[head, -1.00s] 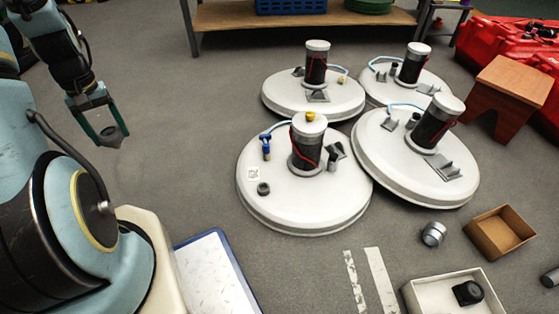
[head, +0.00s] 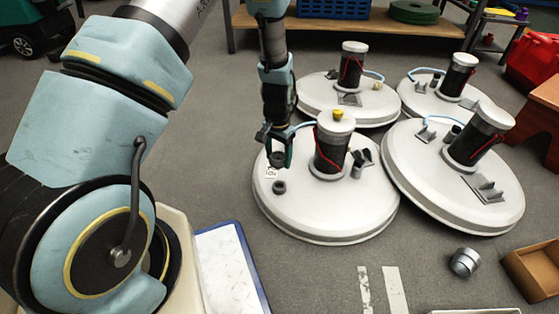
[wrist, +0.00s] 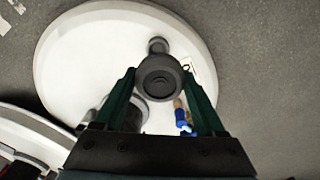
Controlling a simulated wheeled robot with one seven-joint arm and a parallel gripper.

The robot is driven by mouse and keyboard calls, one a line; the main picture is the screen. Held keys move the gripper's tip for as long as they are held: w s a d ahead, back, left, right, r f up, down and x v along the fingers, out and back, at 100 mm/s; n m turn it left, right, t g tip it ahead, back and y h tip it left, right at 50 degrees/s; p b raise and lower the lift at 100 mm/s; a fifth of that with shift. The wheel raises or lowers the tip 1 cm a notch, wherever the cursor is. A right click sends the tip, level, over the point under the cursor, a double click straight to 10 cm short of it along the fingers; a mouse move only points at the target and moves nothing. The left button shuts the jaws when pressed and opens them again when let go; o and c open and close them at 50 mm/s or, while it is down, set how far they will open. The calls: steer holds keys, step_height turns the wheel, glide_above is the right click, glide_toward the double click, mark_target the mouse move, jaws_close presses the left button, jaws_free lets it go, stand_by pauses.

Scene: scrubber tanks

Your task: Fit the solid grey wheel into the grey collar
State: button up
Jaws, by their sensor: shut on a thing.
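My gripper (head: 277,148) is shut on a dark grey round wheel (head: 277,159) above the left front part of the nearest white tank lid. The wheel (wrist: 160,78) also shows in the wrist view, face toward the camera, between the two green fingers. A short dark grey collar (head: 279,187) sits on the lid (head: 325,222), just below the wheel in the head view, with a gap between them. In the wrist view the collar (wrist: 157,45) is just beyond the wheel, which hides part of it.
A dark post (head: 331,155) with a yellow knob on its cap stands right of my gripper. A blue fitting (wrist: 183,122) is near the right finger in the wrist view. Several more lids with posts stand behind and right. A loose metal cylinder (head: 465,262) lies on the floor.

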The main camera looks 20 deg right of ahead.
steer(key=shift+s+d+f, duration=0.15)
steer(key=shift+d+f, duration=0.05)
steer(key=shift+f, duration=0.1)
step_height(320, 180, down, 5)
steer(key=b, duration=0.4)
steer(key=shift+r+b, duration=0.15)
steer(key=shift+b, duration=0.25)
steer(key=shift+f, duration=0.45)
steer(key=shift+a+f+p, duration=0.15)
steer(key=shift+f+p, duration=0.05)
steer(key=shift+p, duration=0.1)
steer(key=shift+f, duration=1.7)
stand_by(1.5)
steer(key=o, duration=1.4)
steer(key=shift+c, duration=0.2)
